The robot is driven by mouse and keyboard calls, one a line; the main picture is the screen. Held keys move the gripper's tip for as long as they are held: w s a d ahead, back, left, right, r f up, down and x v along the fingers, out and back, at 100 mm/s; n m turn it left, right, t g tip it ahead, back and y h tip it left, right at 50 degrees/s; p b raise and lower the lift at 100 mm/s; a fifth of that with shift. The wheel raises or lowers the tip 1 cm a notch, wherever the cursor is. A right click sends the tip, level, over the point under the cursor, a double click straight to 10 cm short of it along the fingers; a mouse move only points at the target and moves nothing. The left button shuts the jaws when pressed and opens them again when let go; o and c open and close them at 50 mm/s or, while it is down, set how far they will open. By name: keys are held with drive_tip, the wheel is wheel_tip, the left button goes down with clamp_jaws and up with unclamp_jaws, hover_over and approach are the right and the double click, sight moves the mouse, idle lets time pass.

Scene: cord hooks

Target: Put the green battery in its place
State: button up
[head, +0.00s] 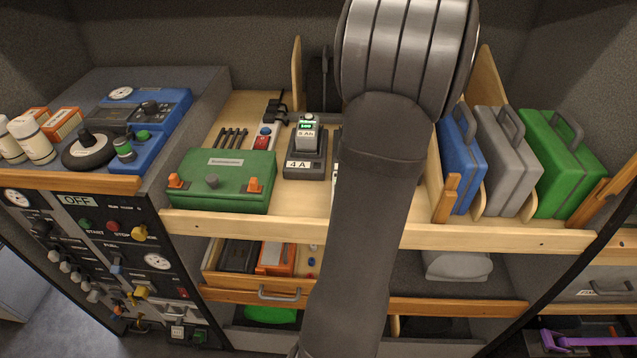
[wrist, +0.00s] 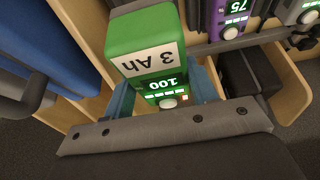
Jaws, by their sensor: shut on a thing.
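In the wrist view the green battery (wrist: 150,38) has a white "3 Ah" label and a lit "100" display. My gripper (wrist: 164,94) is shut on it, with a blue-grey finger on each side. In the wrist view a purple battery (wrist: 234,18) with a "75" display and a grey battery (wrist: 300,12) stand to the right of it. In the head view my own arm hides the gripper, the green battery and part of the shelf. A dark charger (head: 303,168) marked "4 A" holds a grey-white battery (head: 306,138) with a green display.
A green toolbox (head: 222,182) with orange latches stands left of the charger. Blue (head: 462,160), grey (head: 503,165) and green (head: 565,165) cases stand between wooden dividers at the right. An open drawer (head: 262,282) is below the shelf. A wooden lip (head: 480,238) edges the shelf front.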

drive_tip(key=s+a+f, duration=0.1)
drive_tip(key=s+a, duration=0.5)
drive_tip(key=s, duration=0.5)
drive_tip(key=s+a+f, duration=0.1)
drive_tip(key=s+a, duration=0.6)
drive_tip(key=s, duration=0.4)
drive_tip(key=w+a+f, duration=0.1)
drive_tip(key=a+f, duration=0.1)
drive_tip(key=a, duration=0.1)
drive_tip(key=w+a+f, duration=0.1)
drive_tip(key=a+f, duration=0.2)
drive_tip(key=a, duration=0.1)
drive_tip(key=w+a+f, duration=0.1)
drive_tip(key=a+f, duration=0.1)
drive_tip(key=a, duration=0.1)
drive_tip(key=shift+w+a+f, duration=0.2)
drive_tip(key=shift+w+a, duration=0.15)
drive_tip(key=shift+w, duration=0.05)
drive_tip(key=shift+f, duration=2)
drive_tip(key=shift+f, duration=0.15)
drive_tip(key=o, duration=1.3)
